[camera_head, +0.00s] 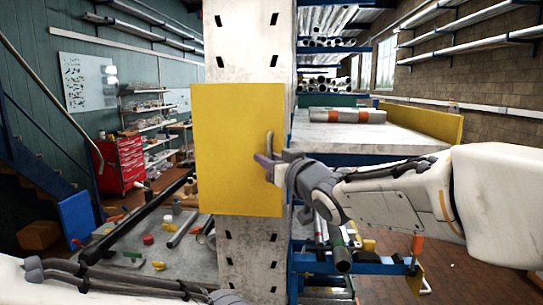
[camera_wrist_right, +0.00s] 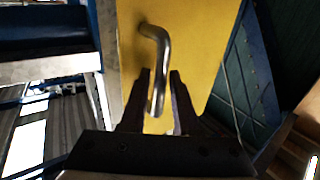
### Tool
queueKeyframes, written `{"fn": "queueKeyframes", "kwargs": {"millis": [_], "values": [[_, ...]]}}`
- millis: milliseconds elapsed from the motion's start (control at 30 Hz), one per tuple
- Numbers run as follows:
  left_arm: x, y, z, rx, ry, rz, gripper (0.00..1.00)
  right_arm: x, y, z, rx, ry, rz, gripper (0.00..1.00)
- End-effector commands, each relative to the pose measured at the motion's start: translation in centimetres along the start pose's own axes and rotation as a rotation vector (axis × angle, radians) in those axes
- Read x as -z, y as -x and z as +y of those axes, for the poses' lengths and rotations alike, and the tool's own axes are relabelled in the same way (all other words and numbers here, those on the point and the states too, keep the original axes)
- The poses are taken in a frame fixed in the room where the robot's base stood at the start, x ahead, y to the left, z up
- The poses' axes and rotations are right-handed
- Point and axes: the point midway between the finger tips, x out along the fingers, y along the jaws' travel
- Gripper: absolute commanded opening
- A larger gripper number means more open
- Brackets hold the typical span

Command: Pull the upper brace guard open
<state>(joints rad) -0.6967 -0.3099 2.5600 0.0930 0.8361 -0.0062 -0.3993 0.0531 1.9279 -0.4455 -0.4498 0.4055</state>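The upper brace guard (camera_head: 235,125) is a flat yellow panel on the white perforated mast (camera_head: 248,45). Its bent metal handle (camera_head: 269,143) is near the panel's right edge. In the right wrist view the yellow panel (camera_wrist_right: 195,50) fills the middle, with the handle (camera_wrist_right: 160,50) standing out from it. My right gripper (camera_head: 265,166) is at the handle. In the wrist view its two dark fingers (camera_wrist_right: 161,88) are apart, one on each side of the handle's lower end, with a gap on the right side. My left arm shows at the bottom left; its gripper is not visible.
A white-topped bench (camera_head: 360,138) with metal tubes (camera_head: 347,116) is right of the mast. A red tool cabinet (camera_head: 121,163) and a blue box (camera_head: 76,217) stand at the left. Pipes and loose parts lie on the grey surface (camera_head: 190,262) left of the mast.

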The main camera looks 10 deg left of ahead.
Motion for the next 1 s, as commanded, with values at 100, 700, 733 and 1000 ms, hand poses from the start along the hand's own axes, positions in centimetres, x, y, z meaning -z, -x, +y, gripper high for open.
{"fn": "queueKeyframes", "kwargs": {"millis": [100,700,733,1000], "values": [[0.0,-0.02,0.0,0.0,0.0,0.0,0.5,-0.04,-0.03,-0.02,0.0,0.0,0.0,0.3],[0.0,-0.02,0.0,0.0,0.0,0.0,0.5,-0.05,0.02,0.0,0.0,-0.001,-0.001,0.0],[0.0,-0.02,0.0,0.0,0.0,0.0,0.5,-0.04,0.02,0.01,0.0,-0.001,-0.001,0.0],[0.0,-0.02,0.0,0.0,0.0,0.0,0.5,-0.06,0.02,0.01,-0.001,-0.001,-0.001,0.0]]}}
